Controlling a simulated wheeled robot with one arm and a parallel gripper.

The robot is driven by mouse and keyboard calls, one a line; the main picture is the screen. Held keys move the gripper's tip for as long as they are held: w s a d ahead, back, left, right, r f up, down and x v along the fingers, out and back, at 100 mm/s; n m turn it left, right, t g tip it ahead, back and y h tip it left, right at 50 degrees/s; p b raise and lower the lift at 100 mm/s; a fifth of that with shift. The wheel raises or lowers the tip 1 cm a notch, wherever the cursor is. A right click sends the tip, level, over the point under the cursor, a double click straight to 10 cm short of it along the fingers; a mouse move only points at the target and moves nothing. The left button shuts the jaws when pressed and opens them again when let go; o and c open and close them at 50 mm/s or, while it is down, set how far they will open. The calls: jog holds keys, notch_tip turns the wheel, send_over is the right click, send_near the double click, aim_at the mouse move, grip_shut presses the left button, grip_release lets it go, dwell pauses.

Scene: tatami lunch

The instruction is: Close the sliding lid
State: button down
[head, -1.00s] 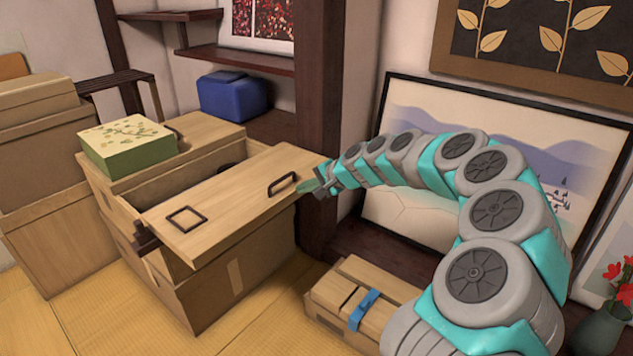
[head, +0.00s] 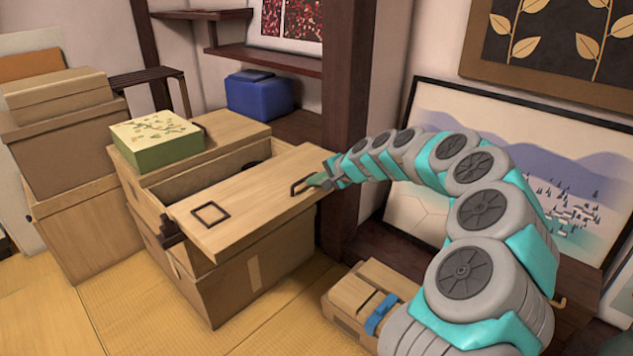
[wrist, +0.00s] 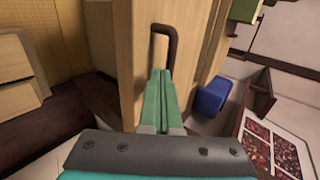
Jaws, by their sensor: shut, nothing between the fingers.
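A green patterned box (head: 155,143) sits on the large box's back part. A dark post (head: 347,110) stands just behind the lid's right end. A small wooden box with a blue clasp (head: 378,315) is on the floor at right. Tatami (head: 110,320) is clear in front.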

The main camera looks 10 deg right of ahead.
jog(key=w+a, duration=0.4)
jog(key=w, duration=0.1)
jog(key=w+a+p, duration=0.1)
jog(key=w+a, duration=0.2)
jog(key=w, duration=0.2)
jog(key=w+a+p, duration=0.1)
jog(key=w+a, duration=0.3)
jog(key=w, duration=0.2)
jog(key=shift+a, duration=0.35)
jog(key=shift+w+a+r, duration=0.15)
jog(key=shift+w+a, duration=0.05)
jog(key=shift+w, duration=0.05)
jog(key=shift+r, duration=0.1)
